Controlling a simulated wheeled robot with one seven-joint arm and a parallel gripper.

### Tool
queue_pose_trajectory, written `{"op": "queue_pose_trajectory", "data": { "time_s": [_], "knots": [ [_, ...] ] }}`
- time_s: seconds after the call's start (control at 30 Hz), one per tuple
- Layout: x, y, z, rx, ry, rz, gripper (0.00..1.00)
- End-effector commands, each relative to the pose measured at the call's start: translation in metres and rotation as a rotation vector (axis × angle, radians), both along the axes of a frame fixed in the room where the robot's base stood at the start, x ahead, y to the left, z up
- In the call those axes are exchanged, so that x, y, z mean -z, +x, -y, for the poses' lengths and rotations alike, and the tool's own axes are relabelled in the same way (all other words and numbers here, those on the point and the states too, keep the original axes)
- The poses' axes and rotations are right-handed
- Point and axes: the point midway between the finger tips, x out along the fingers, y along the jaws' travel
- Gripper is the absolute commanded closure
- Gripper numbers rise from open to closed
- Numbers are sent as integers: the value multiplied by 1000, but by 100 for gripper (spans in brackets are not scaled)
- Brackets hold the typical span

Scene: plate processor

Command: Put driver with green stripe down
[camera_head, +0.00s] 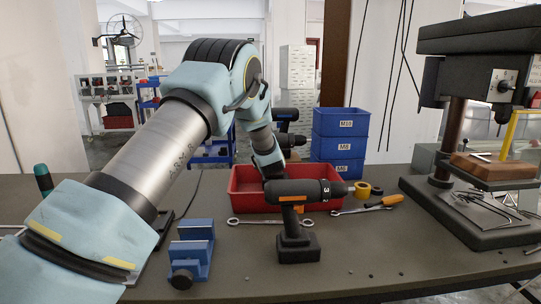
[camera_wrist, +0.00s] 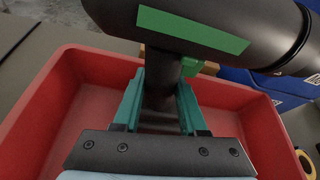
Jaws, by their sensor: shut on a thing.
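The black driver with the green stripe (camera_wrist: 262,22) fills the top of the wrist view. Its body lies crosswise, with the green stripe facing the camera. My gripper (camera_wrist: 160,88) is shut on its handle, between two teal fingers. The red bin (camera_wrist: 45,85) lies below the gripper and driver, so they are over it. In the head view, part of a dark driver (camera_head: 292,140) shows behind my wrist, above the bin. My fingers are hidden there by my wrist and a nearer driver.
A driver with an orange stripe (camera_head: 297,245) stands upright before the red bin (camera_head: 245,202). A blue vise (camera_head: 192,250) and wrenches (camera_head: 270,222) lie nearby. Blue bins (camera_head: 340,147) stand behind, a drill press (camera_head: 455,130) right. The front right table is mostly clear.

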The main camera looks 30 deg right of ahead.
Motion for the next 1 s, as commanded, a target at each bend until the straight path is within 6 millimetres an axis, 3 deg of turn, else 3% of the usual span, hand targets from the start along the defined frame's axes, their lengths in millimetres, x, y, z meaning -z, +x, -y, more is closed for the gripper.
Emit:
{"op": "queue_pose_trajectory", "data": {
  "time_s": [0.47,0.5,0.77,1.0],
  "knots": [
    [6,1,1,-1,-6,9,100],
    [11,0,0,1,0,2,56],
    [10,0,0,1,0,1,28],
    [9,0,0,1,-1,1,28]
  ]
}}
